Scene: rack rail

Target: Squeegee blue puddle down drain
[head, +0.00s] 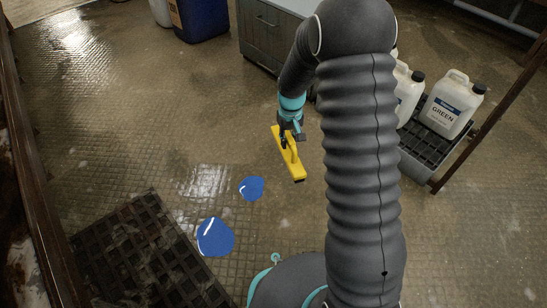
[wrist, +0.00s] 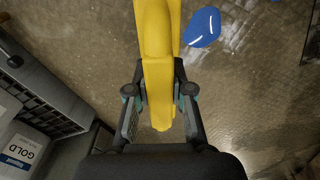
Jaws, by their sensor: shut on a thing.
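The yellow squeegee (head: 288,155) is held in my gripper (head: 291,133), with its long head at or just above the wet floor; I cannot tell whether it touches. In the wrist view my gripper (wrist: 159,95) is shut around the yellow handle (wrist: 157,60). Two blue puddles lie to the left of the squeegee: a smaller one (head: 251,188) and a larger one (head: 215,237). One blue puddle (wrist: 203,27) also shows in the wrist view, right of the squeegee and apart from it. The dark drain grate (head: 143,250) lies at the lower left, beside the larger puddle.
A crate-like tray (head: 427,150) holds white jugs, one labelled GREEN (head: 449,105), at the right. A grey cabinet (head: 262,40) and a blue drum (head: 201,18) stand at the back. A rail (head: 35,170) runs along the left. The floor between is clear.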

